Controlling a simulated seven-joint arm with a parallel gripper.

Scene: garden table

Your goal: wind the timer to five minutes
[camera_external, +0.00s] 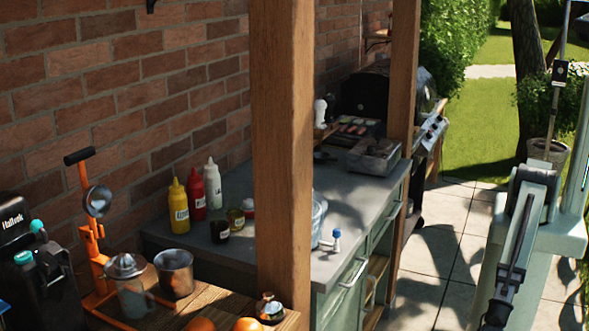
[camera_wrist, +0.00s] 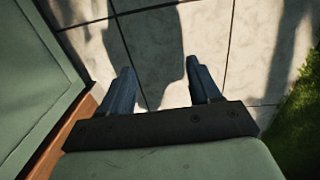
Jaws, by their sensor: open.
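No object is clearly readable as the timer. My gripper (camera_wrist: 162,75) is open and empty in the wrist view, pointing down over the paving. Its two dark blue fingers are apart, with only stone slabs between and beyond them. In the external view my arm is at the far right, well away from the table and that object.
A wooden post (camera_external: 283,150) stands in front of the grey counter (camera_external: 345,210). Yellow (camera_external: 179,207), red (camera_external: 196,194) and white (camera_external: 213,183) bottles stand on the counter. An orange juice press (camera_external: 92,240) is at left. The paving (camera_external: 445,235) around my arm is free.

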